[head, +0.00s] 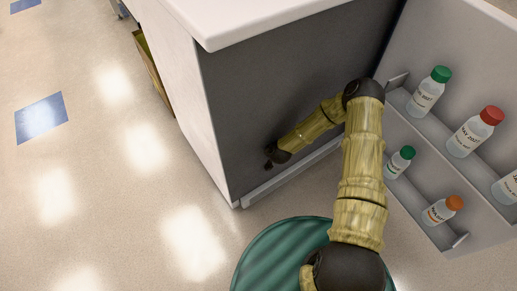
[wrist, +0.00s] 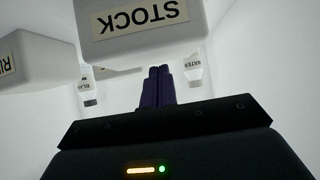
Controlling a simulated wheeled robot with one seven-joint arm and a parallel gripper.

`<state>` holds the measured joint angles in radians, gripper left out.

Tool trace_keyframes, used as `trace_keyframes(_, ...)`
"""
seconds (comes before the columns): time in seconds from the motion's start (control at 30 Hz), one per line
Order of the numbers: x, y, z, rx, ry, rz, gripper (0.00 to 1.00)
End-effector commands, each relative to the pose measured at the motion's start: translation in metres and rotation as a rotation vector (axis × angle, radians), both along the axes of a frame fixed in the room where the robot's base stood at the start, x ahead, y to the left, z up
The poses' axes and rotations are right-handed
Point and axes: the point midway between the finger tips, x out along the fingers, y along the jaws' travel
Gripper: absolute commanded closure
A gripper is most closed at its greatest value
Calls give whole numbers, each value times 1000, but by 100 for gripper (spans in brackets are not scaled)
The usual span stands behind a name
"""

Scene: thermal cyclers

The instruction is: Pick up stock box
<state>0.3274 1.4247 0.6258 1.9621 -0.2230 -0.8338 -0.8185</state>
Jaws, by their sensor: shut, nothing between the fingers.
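The stock box is a pale box with a "STOCK" label. In the wrist view the stock box (wrist: 185,38) fills the upper middle, and its label reads upside down. My gripper (wrist: 159,72) shows there as two dark purple fingers, closed together with nothing between them. The fingertips point at the box's lower edge in the picture; I cannot tell whether they touch it. The stock box cannot be made out there.
In the wrist view another pale labelled box (wrist: 45,62) stands at left, with small bottles (wrist: 193,72) behind. In the head view an open door (head: 440,40) at right carries capped bottles (head: 429,92) on shelves. A green round object (head: 275,255) is below.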

Motion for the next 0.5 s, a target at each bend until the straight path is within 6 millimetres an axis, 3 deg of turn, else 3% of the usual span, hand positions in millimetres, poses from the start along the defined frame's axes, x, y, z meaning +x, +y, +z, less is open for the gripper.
trace_keyframes(0.13,22,15,-3,1,-3,1,100)
trace_keyframes(0.5,20,14,-18,-1,3,0,100)
